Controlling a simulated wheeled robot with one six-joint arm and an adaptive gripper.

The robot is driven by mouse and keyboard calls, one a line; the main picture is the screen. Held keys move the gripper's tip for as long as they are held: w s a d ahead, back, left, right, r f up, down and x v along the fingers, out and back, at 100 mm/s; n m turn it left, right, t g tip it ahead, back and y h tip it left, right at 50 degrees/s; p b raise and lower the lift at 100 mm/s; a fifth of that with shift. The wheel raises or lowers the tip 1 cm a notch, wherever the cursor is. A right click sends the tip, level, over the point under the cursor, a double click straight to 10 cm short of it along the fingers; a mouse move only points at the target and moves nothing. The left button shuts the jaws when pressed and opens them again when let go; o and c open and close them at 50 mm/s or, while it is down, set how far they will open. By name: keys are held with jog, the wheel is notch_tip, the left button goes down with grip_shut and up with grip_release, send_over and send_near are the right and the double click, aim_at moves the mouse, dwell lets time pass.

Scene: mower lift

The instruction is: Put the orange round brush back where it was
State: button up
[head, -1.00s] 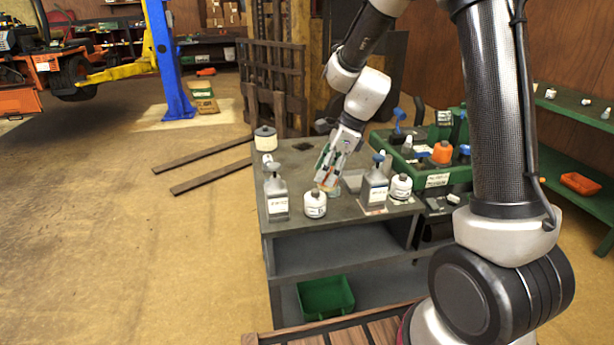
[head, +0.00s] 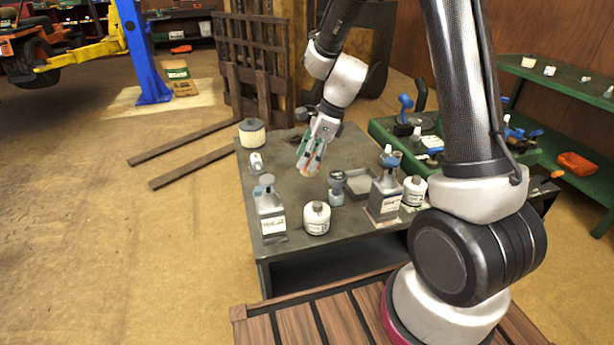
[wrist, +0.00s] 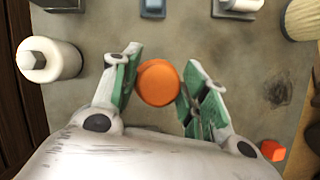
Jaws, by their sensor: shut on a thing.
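The orange round brush (wrist: 158,83) shows in the wrist view as an orange disc between my two green-padded fingers. My gripper (wrist: 160,86) is shut on it, with a finger against each side. In the head view my gripper (head: 308,168) points down over the middle of the grey table (head: 290,205), and only a little orange (head: 314,163) shows between the fingers. I cannot tell the exact height above the top. The brush's underside is hidden.
A white bottle (head: 316,218), a grey jug (head: 270,212), a small grey-blue piece (head: 336,188) and another jug (head: 384,195) stand along the front. A pleated filter (head: 252,132) stands at the back left. A small orange-red block (wrist: 272,150) shows in the wrist view.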

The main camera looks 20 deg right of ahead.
aim_at(308, 174)
jog(key=shift+f, duration=3)
jog(key=o, duration=0.9)
jog(key=shift+f, duration=0.1)
jog(key=v, duration=1.3)
jog(key=s+d+r+n+t+h, duration=0.1)
jog(key=s+d+r+n, duration=0.3)
jog(key=s+r+n, duration=0.55)
jog(key=s+d+r+n+h, duration=0.1)
jog(key=s+d+n, duration=0.1)
jog(key=s, duration=0.3)
jog(key=s+d+r+n+t+h, duration=0.1)
jog(key=s+d+r+n, duration=0.1)
jog(key=s+n, duration=0.3)
jog(key=s+d+r+n+t+h, duration=0.1)
jog(key=s+d+r+n, duration=0.1)
jog(key=s+n, duration=0.2)
jog(key=shift+s+d+r+n, duration=0.1)
jog(key=shift+s+n, duration=0.15)
jog(key=shift+s, duration=0.65)
